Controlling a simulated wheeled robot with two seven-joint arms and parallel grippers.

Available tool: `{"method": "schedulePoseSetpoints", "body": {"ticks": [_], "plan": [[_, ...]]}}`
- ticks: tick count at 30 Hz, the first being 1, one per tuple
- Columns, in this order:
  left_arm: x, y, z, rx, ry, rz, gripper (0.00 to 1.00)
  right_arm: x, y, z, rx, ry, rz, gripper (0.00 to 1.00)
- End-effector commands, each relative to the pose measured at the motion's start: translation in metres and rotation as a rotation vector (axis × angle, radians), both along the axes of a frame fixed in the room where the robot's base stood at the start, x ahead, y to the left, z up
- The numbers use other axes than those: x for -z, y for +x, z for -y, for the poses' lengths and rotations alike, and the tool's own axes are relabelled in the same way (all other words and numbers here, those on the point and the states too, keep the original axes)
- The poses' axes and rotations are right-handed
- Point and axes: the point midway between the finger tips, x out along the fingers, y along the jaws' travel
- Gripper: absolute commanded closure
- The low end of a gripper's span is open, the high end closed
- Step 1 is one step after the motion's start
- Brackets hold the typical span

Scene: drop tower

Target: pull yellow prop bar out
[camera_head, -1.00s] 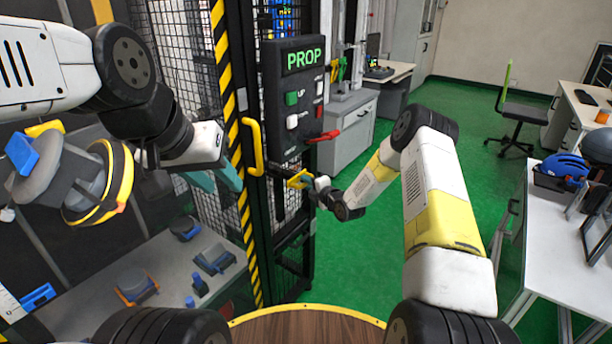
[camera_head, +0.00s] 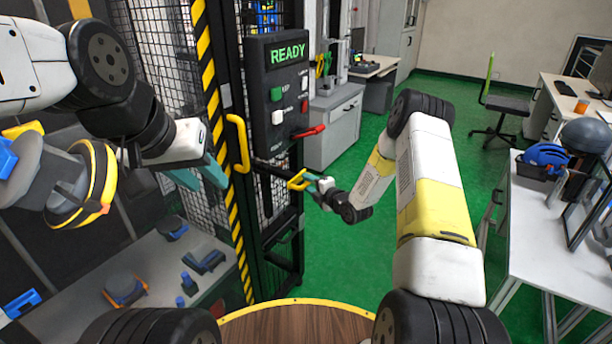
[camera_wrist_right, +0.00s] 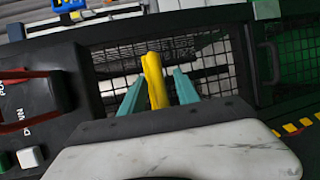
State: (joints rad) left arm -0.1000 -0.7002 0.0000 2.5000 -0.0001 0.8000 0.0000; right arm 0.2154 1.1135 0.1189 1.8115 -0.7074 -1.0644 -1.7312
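The yellow handle of the prop bar (camera_head: 298,180) sticks out from the black tower post, below the control panel (camera_head: 280,95). A dark rod shows between the post and the handle. My right gripper (camera_head: 311,186) is at the handle. In the right wrist view, the yellow handle (camera_wrist_right: 153,82) stands between my two teal fingers, with a visible gap on its right side, so the gripper looks open around it. The panel display reads READY. My left gripper (camera_head: 204,181) is open and empty, in front of the mesh and the striped post.
A yellow door handle (camera_head: 237,143) is left of the panel; a red lever (camera_head: 309,132) sticks out at its lower right. Inside the tower, a grey table (camera_head: 75,280) holds several blue and grey items. A white table (camera_head: 535,230) stands at right. Green floor between is clear.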

Motion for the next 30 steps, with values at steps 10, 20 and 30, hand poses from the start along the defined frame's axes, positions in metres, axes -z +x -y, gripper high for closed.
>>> {"method": "schedulePoseSetpoints", "body": {"ticks": [10,20,30], "plan": [[0.000,0.000,0.000,0.000,0.000,0.000,0.64,-0.006,-0.027,0.017,0.001,-0.001,-0.001,0.62],[0.000,0.000,0.000,0.000,0.000,0.000,0.64,-0.014,-0.063,0.039,0.001,0.000,0.000,0.62],[0.000,0.000,0.000,0.000,0.000,0.000,0.64,-0.015,-0.066,0.040,0.001,0.000,0.000,0.62]]}}
